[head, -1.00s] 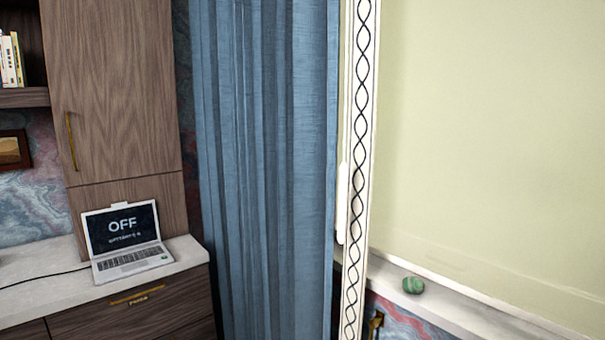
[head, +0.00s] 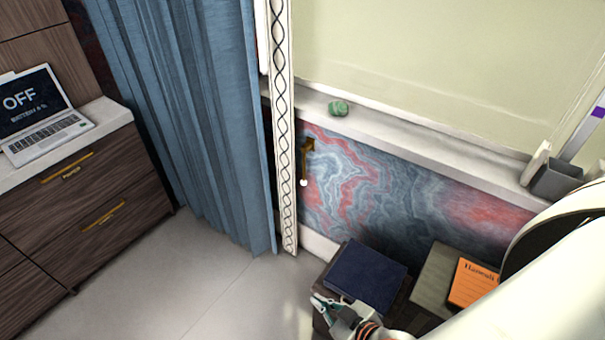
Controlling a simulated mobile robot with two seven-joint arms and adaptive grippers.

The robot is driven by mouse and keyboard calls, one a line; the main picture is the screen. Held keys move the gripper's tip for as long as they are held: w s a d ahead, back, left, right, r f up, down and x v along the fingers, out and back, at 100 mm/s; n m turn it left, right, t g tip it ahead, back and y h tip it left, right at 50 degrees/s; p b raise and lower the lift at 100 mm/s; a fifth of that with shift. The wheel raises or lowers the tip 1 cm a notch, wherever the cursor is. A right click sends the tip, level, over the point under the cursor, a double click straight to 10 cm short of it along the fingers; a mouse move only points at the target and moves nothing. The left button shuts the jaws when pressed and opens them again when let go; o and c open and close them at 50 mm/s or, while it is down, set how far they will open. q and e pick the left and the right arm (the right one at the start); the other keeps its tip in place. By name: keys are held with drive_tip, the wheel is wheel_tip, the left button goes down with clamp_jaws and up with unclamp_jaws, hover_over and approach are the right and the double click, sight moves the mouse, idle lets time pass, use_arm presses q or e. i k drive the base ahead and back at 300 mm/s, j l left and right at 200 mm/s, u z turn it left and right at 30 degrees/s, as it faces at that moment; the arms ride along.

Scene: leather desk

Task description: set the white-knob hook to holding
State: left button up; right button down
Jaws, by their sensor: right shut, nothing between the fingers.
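The brass hook (head: 305,155) is on the marbled wall below the window sill, just right of the patterned trim strip. Its small white knob (head: 303,183) is at the lower end, hanging down. Its exact setting is too small to tell. My right gripper (head: 322,302) is shut and empty at the bottom of the head view, well below the hook and apart from it. It shows in front of the dark blue book (head: 366,275). My left gripper is not in view.
A green stone (head: 338,108) and a grey holder (head: 557,181) stand on the white sill (head: 420,150). An orange book (head: 474,283) lies at lower right. A blue curtain (head: 190,110) hangs left of the hook. The grey floor (head: 200,290) is clear.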

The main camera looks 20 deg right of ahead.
sight(304, 183)
drive_tip(key=i+j+z, duration=0.1)
drive_tip(key=z, duration=0.65)
drive_tip(key=i+j+z, duration=0.4)
drive_tip(key=j, duration=0.15)
drive_tip(key=j+z, duration=0.2)
drive_tip(key=i+j, duration=0.1)
drive_tip(key=j, duration=0.25)
drive_tip(key=i+j, duration=0.1)
drive_tip(key=j, duration=0.2)
drive_tip(key=i+j+z, duration=0.1)
drive_tip(key=j, duration=0.25)
drive_tip(key=i+j, duration=0.1)
drive_tip(key=j, duration=0.25)
